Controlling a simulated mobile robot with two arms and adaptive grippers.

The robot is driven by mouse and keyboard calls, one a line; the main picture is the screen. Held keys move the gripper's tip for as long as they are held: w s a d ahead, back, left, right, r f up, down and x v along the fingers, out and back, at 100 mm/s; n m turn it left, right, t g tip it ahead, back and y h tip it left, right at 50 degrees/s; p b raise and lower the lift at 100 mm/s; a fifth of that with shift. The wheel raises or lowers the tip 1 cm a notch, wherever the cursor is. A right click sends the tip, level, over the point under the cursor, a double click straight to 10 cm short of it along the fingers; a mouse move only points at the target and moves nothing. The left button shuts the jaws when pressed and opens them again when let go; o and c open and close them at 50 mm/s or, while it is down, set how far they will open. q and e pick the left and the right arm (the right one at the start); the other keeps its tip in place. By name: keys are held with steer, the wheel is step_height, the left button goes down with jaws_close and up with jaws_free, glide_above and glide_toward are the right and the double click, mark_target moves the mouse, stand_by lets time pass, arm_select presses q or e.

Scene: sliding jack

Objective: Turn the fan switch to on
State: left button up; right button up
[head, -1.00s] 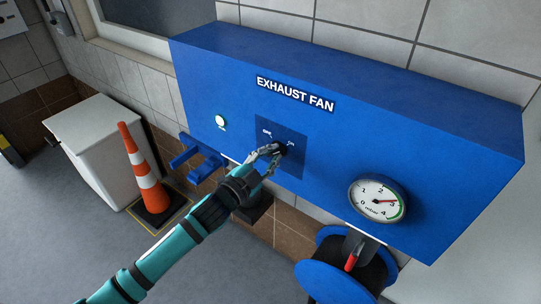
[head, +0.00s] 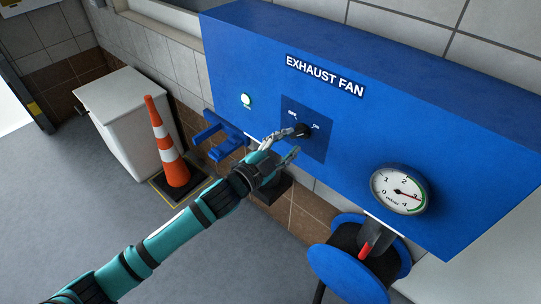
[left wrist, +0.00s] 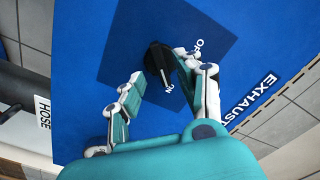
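The fan switch is a black knob (head: 302,130) on a dark blue square plate (head: 318,147), on the blue box marked EXHAUST FAN. Labels OFF and ON sit beside the knob. In the left wrist view the knob (left wrist: 155,58) has its narrow end lying toward the ON label. My left gripper (head: 291,144) is open, just below and left of the knob in the head view. In the left wrist view its fingers (left wrist: 158,72) are spread on either side of the knob; whether one touches it I cannot tell. My right gripper is not in view.
A pale round lamp (head: 246,100) is on the box, left of the plate. A pressure gauge (head: 399,189) is to the right, above a blue reel (head: 345,275). A blue bracket (head: 226,139), an orange cone (head: 167,145) and a white cabinet (head: 118,118) stand left.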

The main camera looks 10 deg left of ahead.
arm_select(q)
steer(key=v, duration=0.9)
steer(key=w+a+f+n+g+y, duration=0.1)
steer(key=a+f+n+y, duration=0.25)
steer(key=f, duration=0.65)
steer(key=w+a+f+n+g+y, duration=0.15)
steer(key=a+f, duration=0.35)
steer(key=f, duration=0.6)
steer(key=s+a+f+n+g+y, duration=0.1)
steer(key=s+a+f+n+y, duration=0.2)
steer(key=f, duration=0.5)
steer(key=s+a+f+n+g+y, duration=0.1)
steer(key=s+a+f, duration=0.2)
steer(key=s+f, duration=0.4)
steer(key=s+a+f+n+g+y, duration=0.1)
steer(key=s+a+f+n+g, duration=0.2)
steer(key=s+f, duration=1.05)
steer(key=s+f+n+g, duration=0.1)
steer(key=s+f+g, duration=0.2)
steer(key=s, duration=0.8)
steer(key=s+d+f+n+g, duration=0.1)
steer(key=s+f+g, duration=0.2)
steer(key=s, duration=0.8)
step_height(320, 180, down, 3)
steer(key=shift+s+r+y, duration=0.15)
steer(key=shift+s+y, duration=0.1)
steer(key=shift+y, duration=0.05)
